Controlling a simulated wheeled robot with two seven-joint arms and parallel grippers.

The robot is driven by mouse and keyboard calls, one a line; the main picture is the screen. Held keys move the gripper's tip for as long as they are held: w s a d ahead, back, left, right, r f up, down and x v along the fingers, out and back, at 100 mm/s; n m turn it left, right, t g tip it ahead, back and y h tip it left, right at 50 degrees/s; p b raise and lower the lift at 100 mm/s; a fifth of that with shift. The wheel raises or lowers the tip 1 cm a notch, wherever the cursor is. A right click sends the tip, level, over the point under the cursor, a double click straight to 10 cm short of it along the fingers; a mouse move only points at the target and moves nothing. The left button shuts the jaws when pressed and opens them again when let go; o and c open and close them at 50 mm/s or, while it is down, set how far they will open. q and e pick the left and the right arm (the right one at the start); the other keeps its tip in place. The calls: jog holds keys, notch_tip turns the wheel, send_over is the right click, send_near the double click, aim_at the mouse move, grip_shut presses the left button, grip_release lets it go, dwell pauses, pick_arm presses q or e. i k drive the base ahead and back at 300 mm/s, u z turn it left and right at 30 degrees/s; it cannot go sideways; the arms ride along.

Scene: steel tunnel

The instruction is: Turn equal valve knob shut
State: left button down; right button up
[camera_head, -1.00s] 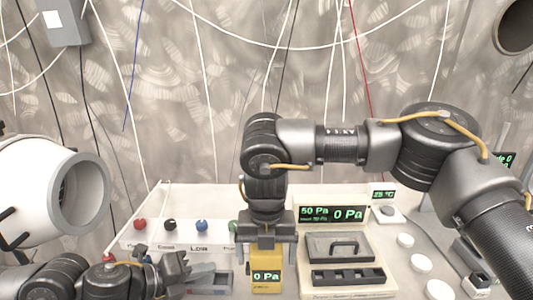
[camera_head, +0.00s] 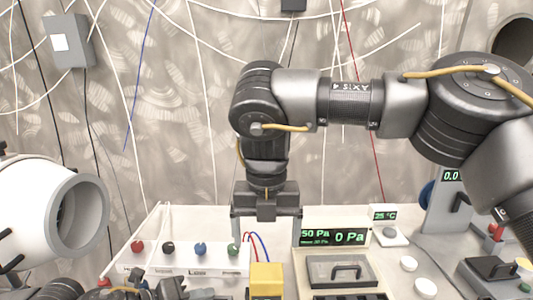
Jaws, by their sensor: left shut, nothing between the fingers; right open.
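A white valve box (camera_head: 195,262) carries a row of knobs: red (camera_head: 137,246), black (camera_head: 168,248), blue (camera_head: 200,249) and green (camera_head: 233,249). The labels under them are too blurred to read surely, so I cannot tell which is the equal knob. My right gripper (camera_head: 266,232) points down with its fingers wide apart, right of the box. Its left finger is close to the green knob in the picture; contact cannot be told. My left gripper (camera_head: 172,288) is shut and empty at the bottom edge, in front of the box and partly cut off.
A yellow device (camera_head: 267,278) stands below my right gripper. A pressure display (camera_head: 333,237) and a lidded panel (camera_head: 342,270) are to its right. A white cylinder (camera_head: 55,212) with a dark opening is at the left. Red and blue wires (camera_head: 256,243) run behind the yellow device.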

aim_at(168, 248)
jog(key=k, duration=1)
